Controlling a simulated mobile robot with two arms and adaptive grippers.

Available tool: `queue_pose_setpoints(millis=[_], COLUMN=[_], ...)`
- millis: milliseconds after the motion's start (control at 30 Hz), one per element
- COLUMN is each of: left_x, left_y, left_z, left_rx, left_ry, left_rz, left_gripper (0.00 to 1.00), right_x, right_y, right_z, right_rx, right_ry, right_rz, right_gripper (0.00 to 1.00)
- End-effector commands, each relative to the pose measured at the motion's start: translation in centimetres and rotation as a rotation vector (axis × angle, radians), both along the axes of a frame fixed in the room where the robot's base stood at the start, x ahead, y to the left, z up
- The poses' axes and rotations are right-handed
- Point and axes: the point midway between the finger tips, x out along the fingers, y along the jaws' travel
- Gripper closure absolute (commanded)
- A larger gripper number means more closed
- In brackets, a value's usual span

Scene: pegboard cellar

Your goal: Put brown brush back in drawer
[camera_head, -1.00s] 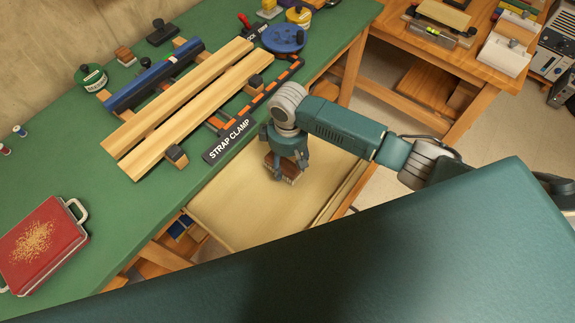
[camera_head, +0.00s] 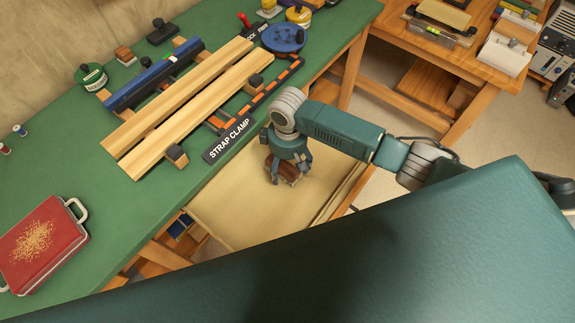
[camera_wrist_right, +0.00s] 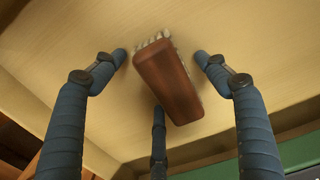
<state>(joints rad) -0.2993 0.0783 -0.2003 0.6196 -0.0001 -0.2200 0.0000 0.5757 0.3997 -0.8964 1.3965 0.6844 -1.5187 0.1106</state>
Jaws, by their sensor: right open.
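The brown brush (camera_head: 284,168) is in the open drawer (camera_head: 240,213) below the green bench. In the right wrist view the brush (camera_wrist_right: 167,82) shows its brown back and pale bristles, tilted, between the spread fingers. My right gripper (camera_head: 290,172) is open around the brush, over the light wooden drawer floor; in the wrist view the fingers (camera_wrist_right: 160,62) stand apart from the brush's sides. I cannot tell for sure whether the brush rests on the floor. My left gripper is not in view.
The green bench (camera_head: 62,143) holds a strap clamp with two wood strips (camera_head: 190,108), a red case (camera_head: 41,243) and a blue round item (camera_head: 283,38). A second wooden bench (camera_head: 480,50) stands at the back right. The rest of the drawer floor is bare.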

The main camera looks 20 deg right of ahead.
Motion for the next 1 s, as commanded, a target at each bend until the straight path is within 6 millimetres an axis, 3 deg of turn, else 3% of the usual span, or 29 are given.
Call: queue_pose_setpoints(millis=[167,433,600,1000], left_x=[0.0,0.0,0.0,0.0], left_y=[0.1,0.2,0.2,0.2], left_z=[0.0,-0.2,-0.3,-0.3], left_rx=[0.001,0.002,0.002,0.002], left_ry=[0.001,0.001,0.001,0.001], left_rz=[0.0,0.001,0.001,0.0], left_gripper=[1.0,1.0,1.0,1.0], right_x=[0.2,0.2,0.1,0.1], right_y=[0.0,0.0,0.0,0.0], right_z=[2.6,8.5,10.9,12.0], right_rx=[0.002,0.002,0.001,0.001], right_ry=[-0.005,-0.005,-0.002,-0.001], right_rz=[0.0,0.0,-0.001,-0.001], right_gripper=[0.26,0.26,0.26,0.26])
